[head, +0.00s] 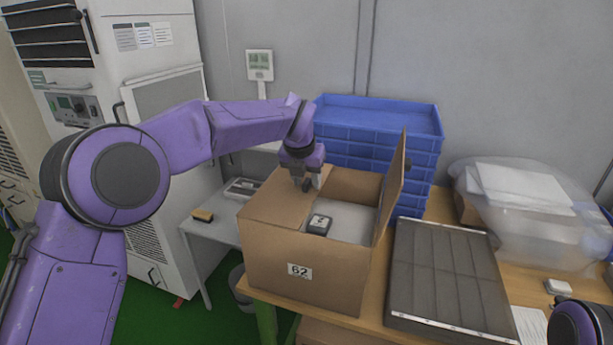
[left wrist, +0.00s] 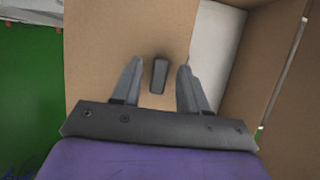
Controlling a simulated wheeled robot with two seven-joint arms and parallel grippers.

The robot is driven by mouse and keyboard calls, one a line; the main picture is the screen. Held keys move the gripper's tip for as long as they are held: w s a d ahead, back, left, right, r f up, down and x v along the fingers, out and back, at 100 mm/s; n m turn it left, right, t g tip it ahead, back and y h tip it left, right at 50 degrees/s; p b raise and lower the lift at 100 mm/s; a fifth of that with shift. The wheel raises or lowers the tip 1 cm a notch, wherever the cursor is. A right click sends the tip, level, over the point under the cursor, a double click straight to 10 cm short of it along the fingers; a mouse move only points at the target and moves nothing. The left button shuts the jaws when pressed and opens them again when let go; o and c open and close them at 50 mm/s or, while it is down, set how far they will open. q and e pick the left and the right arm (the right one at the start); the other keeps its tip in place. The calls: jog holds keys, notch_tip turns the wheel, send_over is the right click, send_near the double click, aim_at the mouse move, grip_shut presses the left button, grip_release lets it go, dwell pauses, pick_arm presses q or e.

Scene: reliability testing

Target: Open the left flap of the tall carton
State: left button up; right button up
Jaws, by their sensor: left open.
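The tall carton (head: 330,272), brown with a "62" label, stands at the table's left end. Its left flap (head: 277,203) lies flat over the left part of the opening; it also fills the middle of the left wrist view (left wrist: 105,45). The right flap (head: 391,188) stands up. A small dark handle-like piece (left wrist: 158,75) sits on the left flap. My left gripper (head: 307,184) is open above that flap, pointing down, with the dark piece between its fingers (left wrist: 157,82). I cannot tell whether they touch it. My right gripper is out of view.
A small dark box with a pale label (head: 319,225) is inside the carton. Stacked blue crates (head: 375,135) stand behind. A grey divided tray (head: 448,275) lies close on the right, and a clear plastic-covered bundle (head: 525,205) beyond it. A white cabinet (head: 140,60) stands left.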

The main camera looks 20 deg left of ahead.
pick_arm(q)
jog(key=shift+s, duration=0.1)
grip_shut()
jog(key=shift+r, duration=0.15)
